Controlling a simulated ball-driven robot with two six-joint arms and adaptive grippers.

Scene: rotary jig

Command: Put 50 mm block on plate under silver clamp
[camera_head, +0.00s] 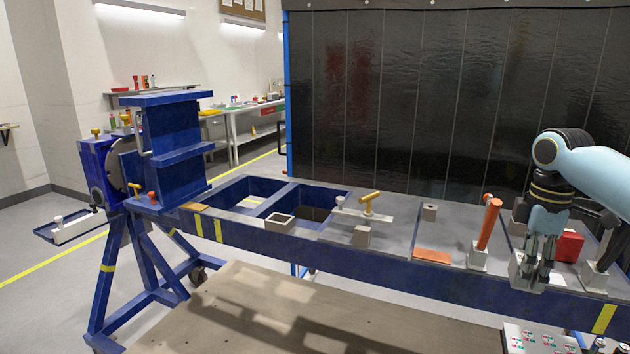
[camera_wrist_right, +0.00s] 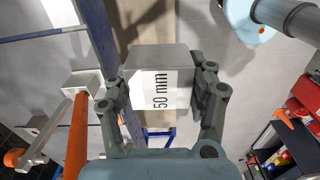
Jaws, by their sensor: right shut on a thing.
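My right gripper (camera_head: 541,272) is shut on the 50 mm block (camera_head: 526,274), a light grey block held near the front edge of the bench. In the right wrist view the block (camera_wrist_right: 160,82) sits between both fingers, its "50 mm" label facing the camera. Which surface is the named plate I cannot tell for certain. An orange-handled clamp (camera_head: 488,224) stands just left of my right gripper. My left gripper is not in view.
The blue-framed bench (camera_head: 400,277) has an orange plate (camera_head: 432,256) and a small block with a hole (camera_head: 429,212). A red box (camera_head: 569,246) is right of the gripper. An open square tube (camera_head: 280,223) and the blue rotary fixture (camera_head: 172,145) are at left.

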